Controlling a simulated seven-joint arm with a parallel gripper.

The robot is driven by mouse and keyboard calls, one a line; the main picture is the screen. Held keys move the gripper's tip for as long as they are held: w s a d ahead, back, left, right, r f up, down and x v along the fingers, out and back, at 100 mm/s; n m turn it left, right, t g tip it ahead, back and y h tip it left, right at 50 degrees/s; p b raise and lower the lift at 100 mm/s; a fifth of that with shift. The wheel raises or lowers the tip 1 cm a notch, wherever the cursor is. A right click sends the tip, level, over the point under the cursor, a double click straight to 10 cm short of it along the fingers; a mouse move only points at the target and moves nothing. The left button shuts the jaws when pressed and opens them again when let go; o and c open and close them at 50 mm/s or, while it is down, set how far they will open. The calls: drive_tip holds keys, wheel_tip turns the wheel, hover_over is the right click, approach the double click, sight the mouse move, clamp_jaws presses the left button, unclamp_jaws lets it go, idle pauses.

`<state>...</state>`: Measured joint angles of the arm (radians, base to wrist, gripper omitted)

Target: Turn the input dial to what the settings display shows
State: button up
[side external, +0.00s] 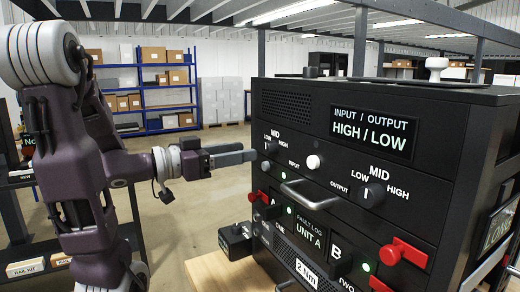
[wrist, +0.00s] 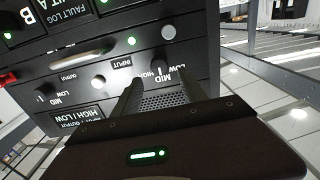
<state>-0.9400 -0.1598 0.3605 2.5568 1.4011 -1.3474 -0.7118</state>
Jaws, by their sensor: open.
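The settings display (side external: 372,134) reads INPUT / OUTPUT, HIGH / LOW. The input dial (side external: 271,148) is a black knob on the left of the same panel, with LOW, MID and HIGH labels around it. Its pointer setting is too small to tell. My gripper (side external: 254,156) is at the panel's left, its fingers extended toward the input dial. In the wrist view my gripper (wrist: 158,86) has its two fingers spread apart, with the input dial (wrist: 158,60) beyond the tips. I see nothing held; contact with the dial cannot be told.
The output dial (side external: 372,195) is to the right on the panel. Below are a metal handle (side external: 303,195), red latches (side external: 404,252) and a fault log display (side external: 311,232). Open floor lies left of the rack.

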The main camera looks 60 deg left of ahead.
sight(266, 149)
drive_tip(key=w, duration=0.5)
drive_tip(key=shift+w, duration=0.3)
clamp_jaws()
drive_tip(key=m, duration=0.5)
drive_tip(key=shift+d+m, duration=0.15)
drive_tip(key=shift+m, duration=0.15)
drive_tip(key=m, duration=0.6)
drive_tip(key=shift+m, duration=0.3)
